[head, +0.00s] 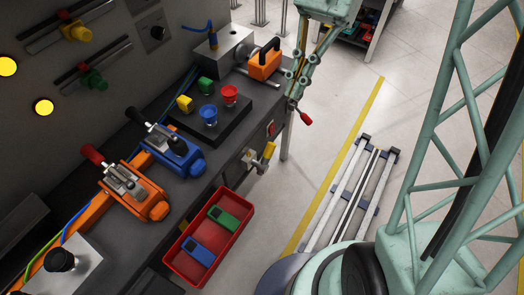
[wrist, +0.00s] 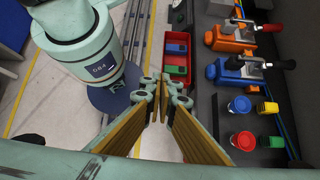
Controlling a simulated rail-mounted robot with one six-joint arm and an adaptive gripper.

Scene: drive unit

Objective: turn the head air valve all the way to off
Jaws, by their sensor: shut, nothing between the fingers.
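Two handles show low along the bench front in the head view, and I cannot read which is the head air valve. One is a small brass valve with a yellow handle (head: 268,150), tilted up and right. The other is a red lever (head: 306,118) on a dark stem, pointing down and right, near the bench's far corner. My gripper (head: 292,101) is shut and empty, its tips close to the red lever's stem; I cannot tell whether they touch. In the wrist view the shut fingers (wrist: 160,88) fill the lower middle, and neither handle is clearly visible.
A red tray (head: 176,262) with green and blue blocks sits low in front of the bench. Floor right of the bench is open up to a rail (head: 345,190).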

